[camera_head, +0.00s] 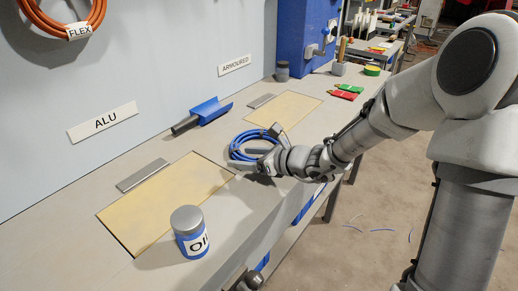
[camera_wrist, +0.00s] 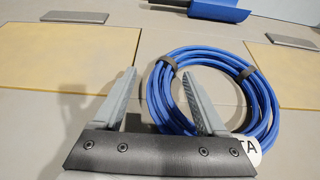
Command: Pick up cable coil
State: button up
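A blue cable coil (camera_head: 236,146) lies flat on the grey workbench between two yellow panels. It is bound with dark ties and has a white round tag with black letters, of which "TA" shows in the wrist view, where the coil (camera_wrist: 160,95) fills the middle right. My gripper (camera_head: 245,160) is at the coil's near side in the head view. In the wrist view my gripper (camera_wrist: 158,75) is open, with its fingers apart. The right finger overlaps the coil's opening and the left finger is left of the coil. I cannot tell the gripper's height above it.
An oil can (camera_head: 190,232) stands near the bench's front edge. A yellow panel (camera_head: 165,205) and another yellow panel (camera_head: 284,108) are set in the bench. A blue scoop (camera_head: 207,110) lies behind the coil. Red and green packets (camera_head: 346,92) lie farther right.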

grip_shut()
dwell(0.3)
